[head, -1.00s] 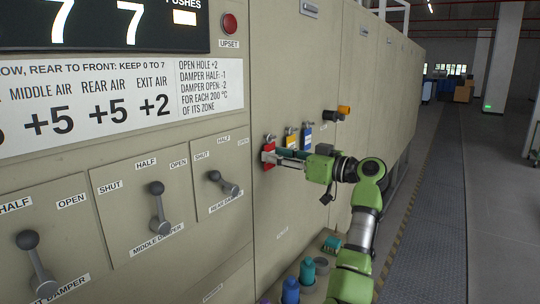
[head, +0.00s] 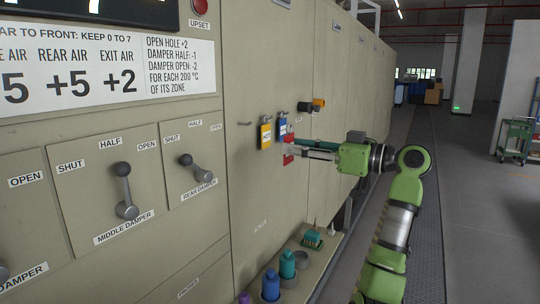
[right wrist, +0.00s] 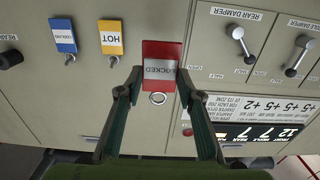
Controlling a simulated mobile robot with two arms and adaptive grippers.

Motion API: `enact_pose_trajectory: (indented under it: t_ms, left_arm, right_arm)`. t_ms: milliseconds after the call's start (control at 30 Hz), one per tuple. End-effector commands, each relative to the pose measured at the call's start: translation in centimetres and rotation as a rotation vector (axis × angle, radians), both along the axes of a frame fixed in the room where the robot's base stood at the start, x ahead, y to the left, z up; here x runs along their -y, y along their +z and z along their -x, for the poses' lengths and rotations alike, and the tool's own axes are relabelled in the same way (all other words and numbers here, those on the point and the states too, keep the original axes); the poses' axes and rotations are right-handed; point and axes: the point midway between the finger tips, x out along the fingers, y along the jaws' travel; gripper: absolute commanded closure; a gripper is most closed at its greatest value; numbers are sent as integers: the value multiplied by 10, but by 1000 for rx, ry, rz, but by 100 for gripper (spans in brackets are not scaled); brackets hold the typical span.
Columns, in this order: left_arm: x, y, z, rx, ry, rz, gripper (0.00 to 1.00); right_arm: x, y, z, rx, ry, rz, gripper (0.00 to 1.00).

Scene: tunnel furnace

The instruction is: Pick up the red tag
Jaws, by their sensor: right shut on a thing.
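The red tag (head: 288,148), marked LOCKED, is held between the fingertips of my right gripper (head: 290,151). In the right wrist view the tag (right wrist: 161,52) appears upside down, with a finger at each side and a small pale ring just below it. In the head view it is right of the blue tag, in front of the furnace wall, and partly hidden by the fingers. A bare hook (head: 245,123) shows left of the yellow tag. My left gripper is out of view.
A yellow HOT tag (head: 265,134) and a blue tag (head: 282,127) hang on the wall. Damper levers (head: 124,190) stick out at left. Bottles (head: 271,284) stand on a ledge below. The aisle at right is open.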

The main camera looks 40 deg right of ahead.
Motion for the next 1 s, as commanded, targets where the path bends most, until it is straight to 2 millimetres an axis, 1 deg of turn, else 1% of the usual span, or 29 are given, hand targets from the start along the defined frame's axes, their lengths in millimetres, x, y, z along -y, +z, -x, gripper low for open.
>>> enact_pose_trajectory:
  t_ms: [33,200,300,400,500,600,700,833,1000]
  left_arm:
    - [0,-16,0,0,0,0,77]
    - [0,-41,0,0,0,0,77]
    - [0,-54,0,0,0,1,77]
    - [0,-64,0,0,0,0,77]
    - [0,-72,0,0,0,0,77]
    - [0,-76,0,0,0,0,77]
    - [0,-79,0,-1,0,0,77]
    - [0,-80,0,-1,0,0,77]
    - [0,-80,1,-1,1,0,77]
  right_arm:
    - [9,-8,19,2,-8,7,81]
    - [31,-8,73,0,-7,4,81]
    - [43,-6,102,0,-6,3,81]
    - [53,-5,126,1,-4,2,81]
    - [60,-4,145,1,-2,2,81]
    - [66,-2,159,1,-2,0,81]
    - [69,-2,167,0,-1,-1,81]
    - [71,0,172,1,0,-1,81]
    - [71,-1,172,0,3,-2,81]
